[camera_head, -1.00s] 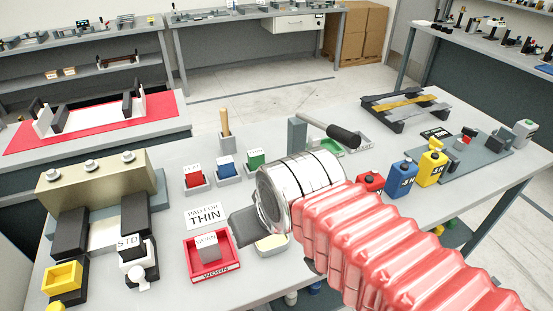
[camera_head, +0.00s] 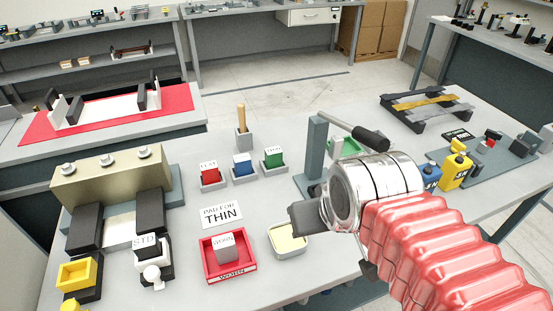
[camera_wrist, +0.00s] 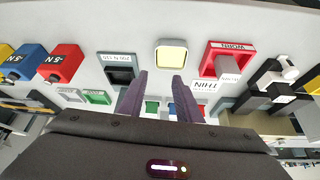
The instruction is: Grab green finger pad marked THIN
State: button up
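The green finger pad (camera_head: 274,155) stands upright in a small grey holder at the right end of a row with a blue pad (camera_head: 242,163) and a red pad (camera_head: 209,172). Its label is too small to read surely. My gripper (camera_head: 298,218) is in front and right of the green pad, apart from it. In the wrist view my gripper (camera_wrist: 160,78) is open and empty. The green pad (camera_wrist: 152,106) shows there small, beyond and between the two dark fingers, partly hidden.
A yellow pad in a pale tray (camera_head: 287,240) lies near my gripper. A red WORN tray (camera_head: 229,262) holds a grey block. A "PAD FOR THIN" card (camera_head: 221,214) lies before the pads. A grey post (camera_head: 317,150) stands right of the green pad.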

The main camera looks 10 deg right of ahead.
aim_at(274, 156)
jog(key=k, duration=1.35)
jog(key=u, duration=0.1)
jog(key=i, duration=0.45)
jog(key=u, duration=0.7)
jog(key=i, duration=1)
jog(key=u, duration=0.45)
